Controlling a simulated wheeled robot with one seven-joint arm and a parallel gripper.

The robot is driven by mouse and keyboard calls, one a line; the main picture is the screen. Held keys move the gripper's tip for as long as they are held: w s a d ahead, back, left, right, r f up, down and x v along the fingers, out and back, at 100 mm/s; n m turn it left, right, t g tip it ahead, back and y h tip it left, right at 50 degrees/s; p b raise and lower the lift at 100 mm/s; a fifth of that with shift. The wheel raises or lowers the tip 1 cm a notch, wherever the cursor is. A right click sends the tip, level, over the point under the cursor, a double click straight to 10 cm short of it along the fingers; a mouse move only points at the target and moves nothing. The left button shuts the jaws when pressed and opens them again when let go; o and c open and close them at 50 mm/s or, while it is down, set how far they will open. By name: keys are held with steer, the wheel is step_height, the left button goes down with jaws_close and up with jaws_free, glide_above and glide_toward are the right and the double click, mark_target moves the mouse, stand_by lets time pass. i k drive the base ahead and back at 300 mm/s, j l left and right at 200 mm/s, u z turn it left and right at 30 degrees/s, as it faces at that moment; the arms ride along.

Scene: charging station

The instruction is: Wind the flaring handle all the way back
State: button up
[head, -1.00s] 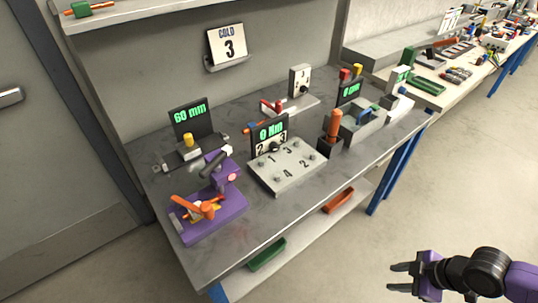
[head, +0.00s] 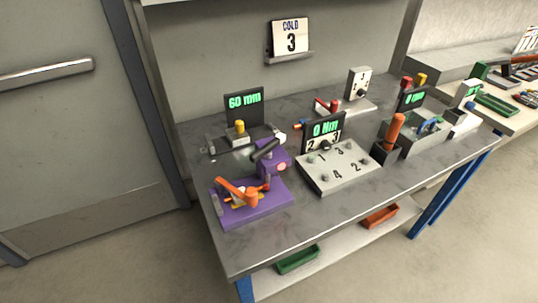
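A purple tool (head: 251,202) sits at the left front of the grey workbench (head: 272,243). It has a flat base, an upright purple body, an orange lever (head: 237,190) low over the base, and a black bar-like handle (head: 265,150) slanting across the top of the body. It looks like the flaring tool, but no label shows; I cannot tell which of these is the flaring handle or how far it is wound. My gripper is not in view.
Behind the tool stands a "60 mm" display (head: 244,104). To its right are a numbered grey block (head: 339,176) with a "0 Nm" display (head: 323,130) and an upright orange handle (head: 395,130). A door (head: 80,130) is at left; the floor in front is clear.

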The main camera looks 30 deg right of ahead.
mark_target(266, 151)
steer(key=i+j, duration=0.1)
steer(key=j, duration=0.85)
steer(key=i+j, duration=0.1)
steer(key=j, duration=0.8)
steer(key=z, duration=0.05)
